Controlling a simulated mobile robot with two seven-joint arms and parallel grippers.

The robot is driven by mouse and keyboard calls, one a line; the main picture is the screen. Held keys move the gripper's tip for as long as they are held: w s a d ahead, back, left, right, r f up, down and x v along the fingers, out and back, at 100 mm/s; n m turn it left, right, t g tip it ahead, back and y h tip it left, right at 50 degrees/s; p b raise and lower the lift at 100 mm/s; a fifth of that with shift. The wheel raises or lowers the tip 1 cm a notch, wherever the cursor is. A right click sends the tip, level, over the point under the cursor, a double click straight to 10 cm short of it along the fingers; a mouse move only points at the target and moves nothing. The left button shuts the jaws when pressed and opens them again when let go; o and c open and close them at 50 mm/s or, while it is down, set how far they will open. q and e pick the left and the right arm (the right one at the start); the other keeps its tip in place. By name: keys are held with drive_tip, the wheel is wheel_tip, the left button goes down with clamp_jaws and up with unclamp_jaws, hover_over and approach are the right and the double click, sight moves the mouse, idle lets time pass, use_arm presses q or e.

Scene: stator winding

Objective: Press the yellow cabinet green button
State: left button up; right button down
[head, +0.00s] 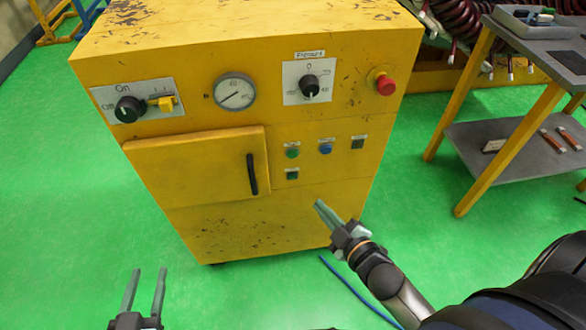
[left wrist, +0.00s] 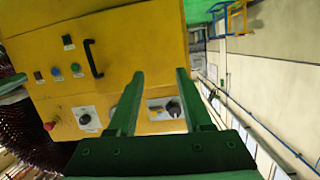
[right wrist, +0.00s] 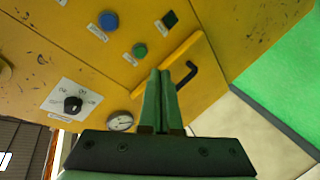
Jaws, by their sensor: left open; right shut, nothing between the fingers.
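The yellow cabinet (head: 210,235) stands in the middle of the head view. Its round green button (head: 292,153) is on the front, left of a blue button (head: 326,149). The green button also shows in the right wrist view (right wrist: 140,50), beyond and a little left of the fingertips, and in the left wrist view (left wrist: 57,71). My right gripper (head: 319,204) is shut and empty, below and right of the button, apart from it in the head view. My left gripper (head: 146,270) is open and empty at the lower left, in front of the cabinet.
A door with a black handle (head: 252,174) is left of the buttons. Knobs, a gauge (head: 235,91) and a red button (head: 385,84) line the upper front. A small dark square button (head: 292,175) sits below the green one. A grey-topped table (head: 535,45) stands at right.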

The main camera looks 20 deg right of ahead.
sight(293, 154)
use_arm(q)
wheel_tip(293, 154, up, 11)
drive_tip(key=s+d+m+t+h+b, duration=0.2)
drive_tip(key=m+t+h+b, duration=0.3)
drive_tip(key=b, duration=0.9)
drive_tip(key=shift+d+m+t+h, duration=0.3)
drive_tip(key=shift+d+t+h, duration=0.05)
drive_tip(key=shift+t+h, duration=0.7)
use_arm(e)
drive_tip(key=w+n+y, duration=0.1)
drive_tip(key=n+y, duration=0.2)
drive_tip(key=n, duration=0.4)
drive_tip(key=w+a+n+t+y, duration=0.1)
drive_tip(key=w+n+y, duration=0.1)
drive_tip(key=n, duration=0.5)
drive_tip(key=w+n+t+y, duration=0.1)
drive_tip(key=n+y, duration=0.3)
drive_tip(key=n, duration=0.2)
drive_tip(key=shift+w+a+r+n, duration=0.15)
drive_tip(key=shift+w+a+n, duration=0.25)
use_arm(q)
drive_tip(key=shift+s+r, duration=0.1)
